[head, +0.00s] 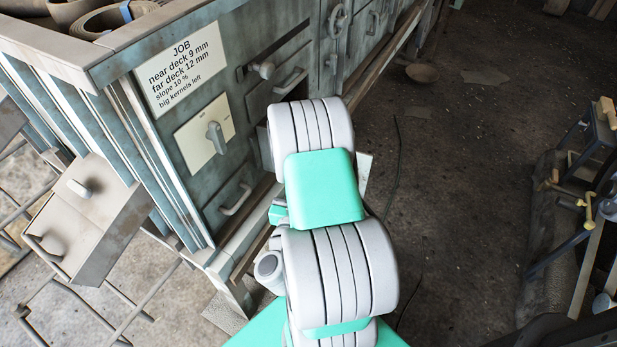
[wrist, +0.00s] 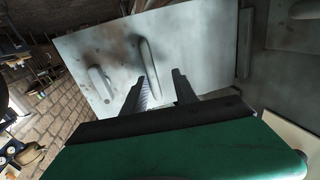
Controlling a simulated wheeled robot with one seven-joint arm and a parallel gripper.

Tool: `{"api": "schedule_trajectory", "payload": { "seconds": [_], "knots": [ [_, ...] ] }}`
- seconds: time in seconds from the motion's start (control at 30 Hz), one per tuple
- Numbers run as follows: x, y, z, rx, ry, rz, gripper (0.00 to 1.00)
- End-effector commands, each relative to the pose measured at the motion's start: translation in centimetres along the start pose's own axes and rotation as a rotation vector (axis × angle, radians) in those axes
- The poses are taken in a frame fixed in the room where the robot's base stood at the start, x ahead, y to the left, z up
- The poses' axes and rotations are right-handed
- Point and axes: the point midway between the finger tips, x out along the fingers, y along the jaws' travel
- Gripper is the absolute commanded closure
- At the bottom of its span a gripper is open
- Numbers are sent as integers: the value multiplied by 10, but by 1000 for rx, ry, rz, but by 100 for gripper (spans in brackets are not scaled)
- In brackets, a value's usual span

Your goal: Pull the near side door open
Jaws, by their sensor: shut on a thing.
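The near side door (wrist: 200,50) is a pale grey panel in the wrist view, standing at an angle to the machine wall at the right, so it looks partly swung out. It carries an upright bar handle (wrist: 149,66) and a second, shorter raised bar (wrist: 102,84) to its left. The two dark fingers of my gripper (wrist: 160,90) are shut on the bar handle. In the head view my arm hides the gripper and the handle. A pale strip (head: 364,172) shows to the right of my arm and may be the door's edge.
The grey-green machine (head: 150,140) has a job card (head: 180,68), a pale switch plate (head: 192,145), knobs and other handles (head: 236,198). A boxy control unit (head: 75,220) juts out at the left. Dark floor (head: 460,170) is open at the right, with a bench (head: 595,190) beyond.

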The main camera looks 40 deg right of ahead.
Motion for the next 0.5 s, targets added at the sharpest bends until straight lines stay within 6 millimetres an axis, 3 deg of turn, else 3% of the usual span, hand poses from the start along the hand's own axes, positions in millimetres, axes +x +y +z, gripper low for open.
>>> {"api": "schedule_trajectory", "payload": {
  "seconds": [0.03, 0.2, 0.23, 0.5],
  "knots": [
    [5, -12, -5, 7, 13, -33, 100],
    [6, -12, -6, 7, 16, -32, 100],
    [6, -12, -6, 7, 16, -32, 64],
    [6, -8, -4, 6, 11, -23, 64]
  ]
}}
